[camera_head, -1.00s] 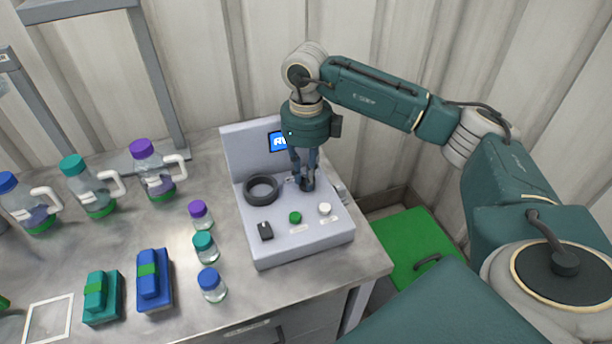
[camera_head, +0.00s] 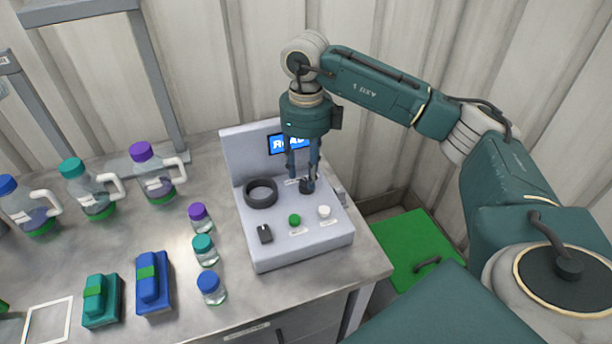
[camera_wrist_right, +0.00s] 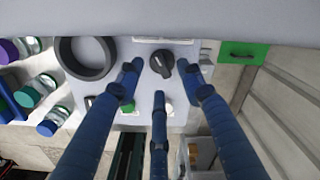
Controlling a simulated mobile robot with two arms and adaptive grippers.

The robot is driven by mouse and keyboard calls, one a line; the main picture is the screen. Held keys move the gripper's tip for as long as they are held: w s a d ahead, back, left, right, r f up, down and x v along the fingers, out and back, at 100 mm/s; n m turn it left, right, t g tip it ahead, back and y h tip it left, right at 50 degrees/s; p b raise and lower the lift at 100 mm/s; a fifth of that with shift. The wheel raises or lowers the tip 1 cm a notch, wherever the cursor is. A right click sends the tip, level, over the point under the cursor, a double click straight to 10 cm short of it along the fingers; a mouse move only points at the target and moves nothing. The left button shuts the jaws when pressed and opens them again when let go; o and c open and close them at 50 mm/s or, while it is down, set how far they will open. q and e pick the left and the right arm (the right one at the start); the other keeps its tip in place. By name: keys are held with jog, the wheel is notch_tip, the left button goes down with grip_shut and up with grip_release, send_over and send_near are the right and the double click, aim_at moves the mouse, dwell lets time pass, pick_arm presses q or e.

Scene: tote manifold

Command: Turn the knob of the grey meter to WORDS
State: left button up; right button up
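The grey meter (camera_head: 285,250) stands on the metal bench with a blue lit screen (camera_head: 276,145), partly hidden by my right gripper; its text is not fully readable. The meter's dark round knob (camera_head: 308,186) is on its upper right deck, and it also shows in the right wrist view (camera_wrist_right: 162,63) with a pointer bar across it. My right gripper (camera_head: 304,170) points down just above the knob. In the right wrist view its blue fingers (camera_wrist_right: 160,85) are spread apart around the knob, with gaps to it. My left gripper is not in view.
The meter also carries a dark ring (camera_head: 261,193), a black switch (camera_head: 265,234), a green button (camera_head: 294,219) and a white button (camera_head: 324,211). Small capped vials (camera_head: 204,250) stand close to its left. A green surface (camera_head: 405,245) lies lower to the right.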

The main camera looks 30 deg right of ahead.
aim_at(306, 182)
notch_tip(306, 182, up, 10)
jog(key=shift+f, duration=0.2)
dwell(0.4)
